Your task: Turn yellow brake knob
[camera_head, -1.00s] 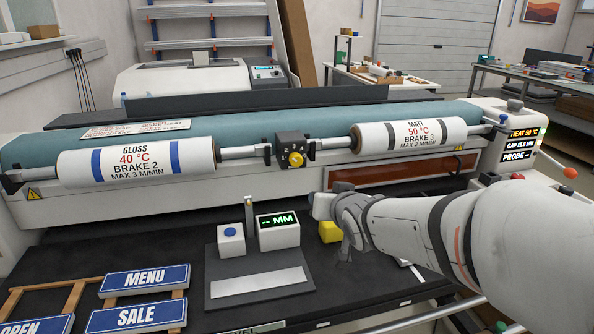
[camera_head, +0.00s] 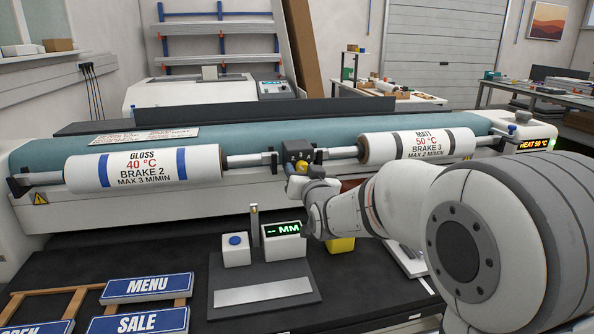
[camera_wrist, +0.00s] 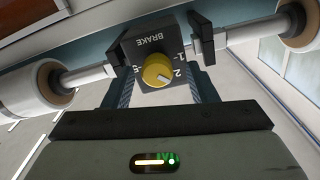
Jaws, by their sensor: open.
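The yellow brake knob (camera_wrist: 157,71) sits on a dark box marked BRAKE (camera_wrist: 155,48) with numbers around the dial. In the wrist view its white pointer line points to the lower right, near the 2. My gripper (camera_wrist: 160,92) is open, with one finger on each side below the knob, and does not appear closed on it. In the head view the knob (camera_head: 302,168) shows just above my gripper (camera_head: 297,182), which partly hides the box (camera_head: 296,150). Whether a finger touches the knob cannot be told.
The GLOSS roll (camera_head: 145,167) is left of the brake box and the MATT roll (camera_head: 418,146) right of it, both on a shaft. Below are a gauge with a green display (camera_head: 283,240), a yellow block (camera_head: 342,244) and MENU and SALE signs (camera_head: 147,288).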

